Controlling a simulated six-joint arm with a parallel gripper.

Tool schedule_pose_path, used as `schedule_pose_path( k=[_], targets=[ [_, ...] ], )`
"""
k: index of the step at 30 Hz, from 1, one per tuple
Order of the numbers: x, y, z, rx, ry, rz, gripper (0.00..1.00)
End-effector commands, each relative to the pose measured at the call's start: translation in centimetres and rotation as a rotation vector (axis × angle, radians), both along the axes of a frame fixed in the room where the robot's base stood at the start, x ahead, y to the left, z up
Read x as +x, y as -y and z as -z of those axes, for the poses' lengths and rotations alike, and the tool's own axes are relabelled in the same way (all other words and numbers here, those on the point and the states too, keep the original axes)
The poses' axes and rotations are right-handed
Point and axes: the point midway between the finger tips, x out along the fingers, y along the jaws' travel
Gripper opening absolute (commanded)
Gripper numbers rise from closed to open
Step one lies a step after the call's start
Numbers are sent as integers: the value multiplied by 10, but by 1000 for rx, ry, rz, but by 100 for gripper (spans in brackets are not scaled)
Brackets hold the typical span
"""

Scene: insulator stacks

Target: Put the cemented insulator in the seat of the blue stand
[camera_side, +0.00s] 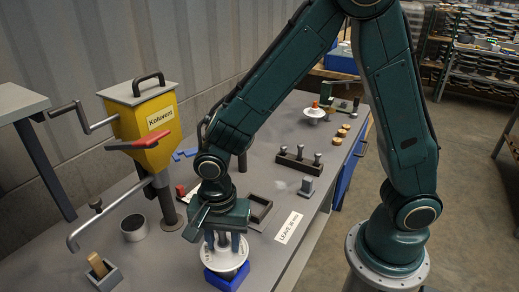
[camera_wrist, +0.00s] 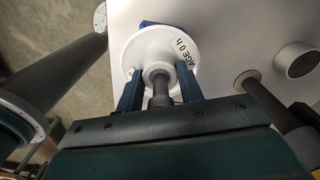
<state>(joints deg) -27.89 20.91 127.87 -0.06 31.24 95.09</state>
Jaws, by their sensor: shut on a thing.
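My gripper (camera_side: 223,241) points down at the front of the bench and is shut on a white disc insulator (camera_side: 229,262). In the wrist view my gripper (camera_wrist: 159,90) has its two fingers on either side of the insulator's grey metal neck; the white disc (camera_wrist: 150,47) carries a label reading "AGE 0 h". The blue stand (camera_side: 232,281) is directly below the disc, and a blue corner of it (camera_wrist: 148,24) shows past the disc's rim in the wrist view. The disc hides the seat, so I cannot tell whether the insulator rests in it.
A yellow hopper (camera_side: 148,120) with a crank and red handle stands to the left. A grey cup (camera_side: 133,228) and small box with a wooden block (camera_side: 102,270) are nearby. A dark open tray (camera_side: 260,212) and "LEAVE" label (camera_side: 288,227) lie right. Another insulator (camera_side: 314,113) stands farther back.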

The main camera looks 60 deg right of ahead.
Motion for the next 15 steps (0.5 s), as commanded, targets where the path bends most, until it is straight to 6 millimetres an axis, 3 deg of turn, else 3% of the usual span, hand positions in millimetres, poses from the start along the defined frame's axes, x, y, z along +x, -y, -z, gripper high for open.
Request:
schedule_pose_path(
  k=[8, 9, 11, 15],
  targets=[
    [1, 0, 5, 1, 3, 0, 0],
    [0, 0, 5, 0, 0, 0, 45],
    [0, 0, 5, 0, 0, 0, 56],
    [0, 0, 5, 0, 0, 0, 59]
  ],
)
